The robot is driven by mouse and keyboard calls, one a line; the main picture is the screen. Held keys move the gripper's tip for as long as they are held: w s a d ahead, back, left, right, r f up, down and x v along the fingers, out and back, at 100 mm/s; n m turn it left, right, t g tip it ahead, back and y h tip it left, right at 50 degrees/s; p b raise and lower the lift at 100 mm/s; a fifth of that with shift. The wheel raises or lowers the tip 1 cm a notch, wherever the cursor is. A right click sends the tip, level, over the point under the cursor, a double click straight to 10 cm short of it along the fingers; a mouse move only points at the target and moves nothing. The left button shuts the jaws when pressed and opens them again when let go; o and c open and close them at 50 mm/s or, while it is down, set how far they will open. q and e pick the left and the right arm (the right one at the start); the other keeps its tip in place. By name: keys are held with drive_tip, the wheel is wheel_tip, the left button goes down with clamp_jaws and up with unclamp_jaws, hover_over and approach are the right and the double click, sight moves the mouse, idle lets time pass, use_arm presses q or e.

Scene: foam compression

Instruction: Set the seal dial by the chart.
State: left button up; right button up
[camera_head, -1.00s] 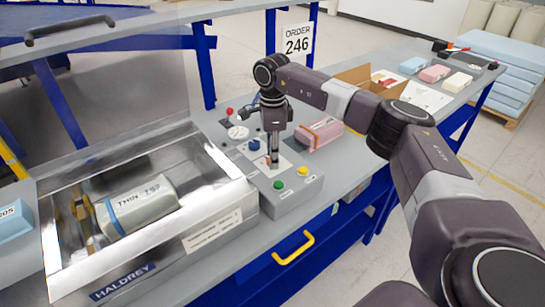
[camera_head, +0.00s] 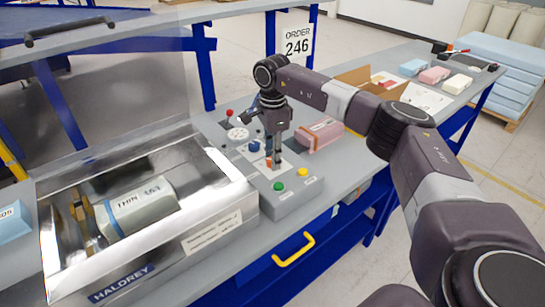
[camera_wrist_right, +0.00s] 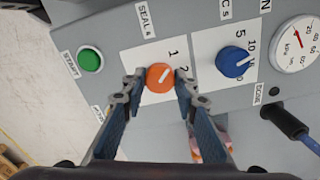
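The orange seal dial (camera_wrist_right: 160,77) sits on a white plate on the grey control panel (camera_wrist_right: 120,45), with its white pointer slanting to the upper right, near the 1 and 2 marks. In the head view it (camera_head: 268,162) is partly behind my right gripper (camera_head: 274,160). My left gripper is out of view.
A blue dial (camera_wrist_right: 234,62) and a gauge (camera_wrist_right: 297,42) are right of the seal dial; a green START button (camera_wrist_right: 90,60) is left. A pink pack (camera_head: 320,135) lies close behind the gripper. The steel chamber (camera_head: 225,165) holds a THIN pack (camera_head: 140,208).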

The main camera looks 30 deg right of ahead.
drive_tip(key=o, duration=0.4)
drive_tip(key=shift+r, duration=0.1)
drive_tip(key=shift+o, duration=0.2)
wheel_tip(320, 180, up, 12)
drive_tip(key=shift+d, duration=0.1)
idle(0.4)
